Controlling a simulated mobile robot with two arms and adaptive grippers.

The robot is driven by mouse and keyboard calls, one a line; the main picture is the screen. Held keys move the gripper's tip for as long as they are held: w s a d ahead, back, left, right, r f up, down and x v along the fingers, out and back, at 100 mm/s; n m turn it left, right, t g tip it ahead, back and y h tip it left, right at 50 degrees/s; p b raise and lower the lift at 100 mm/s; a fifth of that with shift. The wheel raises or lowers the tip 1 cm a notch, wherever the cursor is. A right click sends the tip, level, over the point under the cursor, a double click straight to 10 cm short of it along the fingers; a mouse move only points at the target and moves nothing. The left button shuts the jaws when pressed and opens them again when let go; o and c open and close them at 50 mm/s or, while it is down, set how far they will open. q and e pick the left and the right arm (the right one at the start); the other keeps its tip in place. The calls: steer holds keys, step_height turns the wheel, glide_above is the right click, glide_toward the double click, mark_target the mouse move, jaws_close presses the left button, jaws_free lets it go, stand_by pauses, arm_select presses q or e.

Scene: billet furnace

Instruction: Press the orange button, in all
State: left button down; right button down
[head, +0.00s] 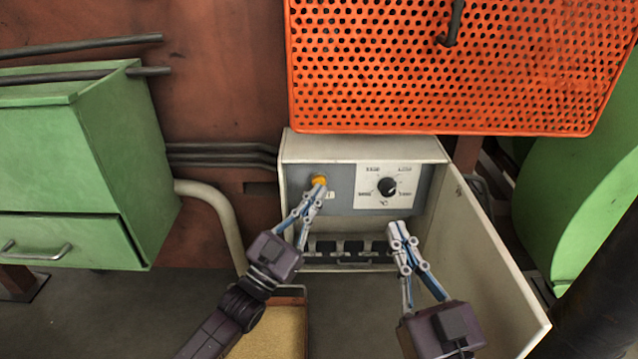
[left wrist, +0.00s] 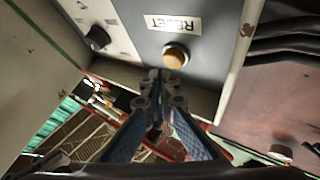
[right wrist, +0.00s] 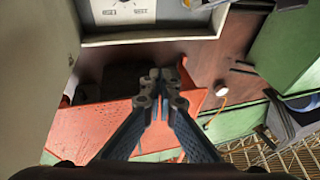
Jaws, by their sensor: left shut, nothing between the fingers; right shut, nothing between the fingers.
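The orange button (head: 319,181) is on the grey control panel (head: 340,203) inside an open box, left of a black dial (head: 387,187). In the left wrist view the round button (left wrist: 176,56) sits in a metal ring beside a RESET label (left wrist: 174,24). My left gripper (head: 319,188) is shut and empty, its fingertips just below the button. In the left wrist view they look very close to it; I cannot tell whether they touch. My right gripper (head: 396,229) is shut and empty, below the dial and in front of the box's lower part.
The box's door (head: 492,262) stands open on the right, beside my right arm. An orange perforated panel (head: 460,60) hangs above the box. A green cabinet (head: 60,160) is at left and a pale pipe (head: 215,205) runs left of the box.

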arm_select(q)
steer(key=shift+w, duration=0.1)
steer(key=shift+w, duration=0.3)
arm_select(e)
steer(key=shift+s+a+r+t+y, duration=0.1)
steer(key=shift+s+r+t+y, duration=0.1)
steer(key=shift+r, duration=0.3)
steer(key=shift+s+r+t+y, duration=0.1)
steer(key=shift+r+t, duration=0.1)
steer(key=shift+r, duration=0.25)
arm_select(q)
steer(key=shift+w+b, duration=0.4)
arm_select(e)
steer(key=shift+s+r+t, duration=0.25)
steer(key=shift+r+t, duration=0.05)
steer(key=shift+r, duration=0.2)
steer(key=shift+s+r+t, duration=0.25)
steer(key=shift+r+t, duration=0.05)
steer(key=shift+r, duration=0.15)
stand_by(0.5)
arm_select(q)
steer(key=shift+s+p, duration=0.6)
steer(key=shift+s, duration=0.2)
arm_select(e)
step_height(320, 180, down, 6)
steer(key=w+g+h, duration=0.1)
steer(key=w+g, duration=0.1)
steer(key=g, duration=0.1)
steer(key=shift+d, duration=0.2)
